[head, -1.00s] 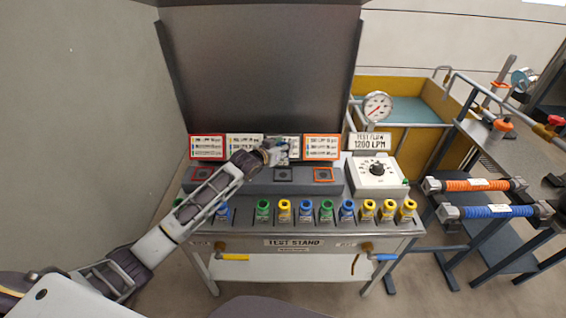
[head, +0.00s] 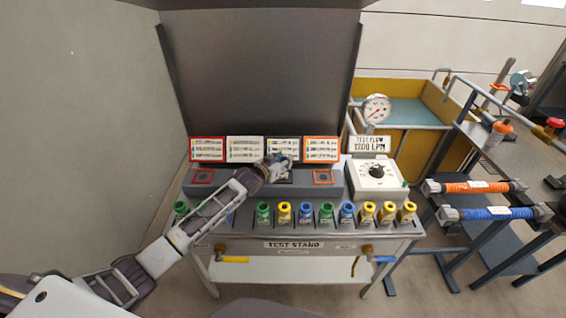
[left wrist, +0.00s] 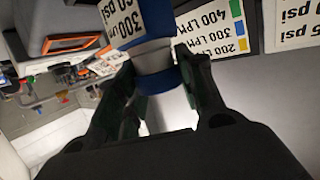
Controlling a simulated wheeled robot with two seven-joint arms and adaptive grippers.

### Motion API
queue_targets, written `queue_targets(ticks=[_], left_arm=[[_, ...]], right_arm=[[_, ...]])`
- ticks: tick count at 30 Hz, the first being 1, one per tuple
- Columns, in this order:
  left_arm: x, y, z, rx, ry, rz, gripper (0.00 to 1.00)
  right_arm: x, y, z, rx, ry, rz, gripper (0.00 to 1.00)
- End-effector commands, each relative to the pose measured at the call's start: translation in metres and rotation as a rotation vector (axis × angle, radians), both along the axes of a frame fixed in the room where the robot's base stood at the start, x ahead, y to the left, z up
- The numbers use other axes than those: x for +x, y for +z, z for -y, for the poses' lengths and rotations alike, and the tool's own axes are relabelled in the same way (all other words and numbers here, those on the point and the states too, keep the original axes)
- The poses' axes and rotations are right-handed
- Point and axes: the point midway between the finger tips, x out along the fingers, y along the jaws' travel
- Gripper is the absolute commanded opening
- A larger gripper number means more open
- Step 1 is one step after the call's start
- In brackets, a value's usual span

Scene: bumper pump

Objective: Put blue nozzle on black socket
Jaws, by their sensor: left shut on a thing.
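My left gripper (head: 280,166) is over the raised grey block of the test stand, in front of the black-framed card. In the left wrist view, the gripper (left wrist: 155,78) is shut on the blue nozzle (left wrist: 153,20), a blue body with a white printed label and a pale collar between the fingers. The black socket (head: 284,180) is mostly covered by the gripper in the head view. I cannot tell whether the nozzle touches it. My right gripper is in neither view.
The red socket (head: 202,177) is left and the orange socket (head: 323,177) right on the block. Cards stand behind. A front row holds several nozzles, including a blue one (head: 305,212) and a green one (head: 263,212). A white dial box (head: 376,178) is at right.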

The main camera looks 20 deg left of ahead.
Motion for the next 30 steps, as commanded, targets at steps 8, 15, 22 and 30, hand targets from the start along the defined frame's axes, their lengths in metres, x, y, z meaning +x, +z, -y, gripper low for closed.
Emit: queue_targets(ticks=[8, 15, 22, 30], left_arm=[[0.0001, -0.0068, 0.0005, -0.001, -0.001, 0.003, 0.02], [0.0000, -0.0089, 0.0006, -0.002, -0.001, 0.002, 0.02], [-0.0004, -0.0103, 0.0006, -0.001, -0.001, 0.000, 0.60], [-0.0003, -0.0102, 0.0005, 0.000, -0.001, 0.000, 0.60]], right_arm=[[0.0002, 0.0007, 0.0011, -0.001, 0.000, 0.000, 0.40], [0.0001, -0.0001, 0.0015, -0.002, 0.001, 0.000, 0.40], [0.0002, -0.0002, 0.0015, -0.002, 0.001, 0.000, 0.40], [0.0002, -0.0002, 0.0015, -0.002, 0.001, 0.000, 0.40]])
